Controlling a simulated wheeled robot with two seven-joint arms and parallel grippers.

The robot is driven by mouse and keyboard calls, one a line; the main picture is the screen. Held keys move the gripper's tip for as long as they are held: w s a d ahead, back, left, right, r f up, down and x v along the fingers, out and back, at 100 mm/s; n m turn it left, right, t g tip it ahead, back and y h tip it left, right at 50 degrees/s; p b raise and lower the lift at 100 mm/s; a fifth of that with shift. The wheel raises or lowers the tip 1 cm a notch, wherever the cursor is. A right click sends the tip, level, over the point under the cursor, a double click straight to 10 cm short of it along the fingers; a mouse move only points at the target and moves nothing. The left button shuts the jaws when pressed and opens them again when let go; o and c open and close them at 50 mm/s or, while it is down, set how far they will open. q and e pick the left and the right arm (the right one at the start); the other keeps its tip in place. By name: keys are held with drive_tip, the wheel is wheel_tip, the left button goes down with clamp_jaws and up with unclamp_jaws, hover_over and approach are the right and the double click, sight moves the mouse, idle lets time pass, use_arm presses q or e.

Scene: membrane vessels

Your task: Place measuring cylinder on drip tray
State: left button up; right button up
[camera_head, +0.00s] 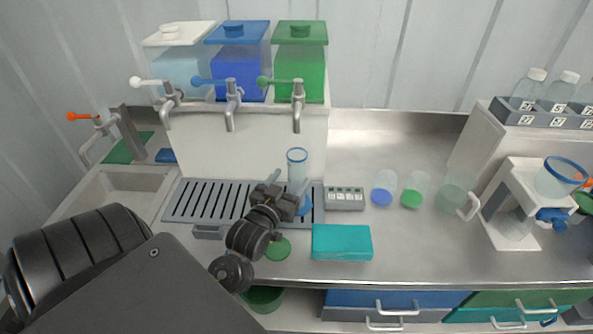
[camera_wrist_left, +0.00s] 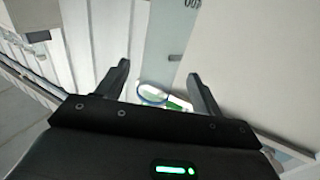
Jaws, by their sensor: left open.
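The measuring cylinder (camera_head: 297,163) is clear with a blue rim and a blue base. It is upright over the right end of the grey slotted drip tray (camera_head: 190,207), and its base appears to rest on the tray. My left gripper (camera_head: 284,192) is open, close in front of and left of the cylinder, hiding part of its lower body. My right gripper is not in view.
Three dispensers with taps, white, blue (camera_head: 238,75) and green (camera_head: 300,75), stand behind the tray. A small labelled block (camera_head: 344,198) and a teal box (camera_head: 342,242) lie to the right. Several clear cups stand further right, beside a white stand (camera_head: 515,205).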

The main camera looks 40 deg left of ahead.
use_arm(q)
drive_tip(key=v, duration=0.5)
drive_tip(key=shift+s+b, duration=0.25)
drive_tip(key=shift+b, duration=0.15)
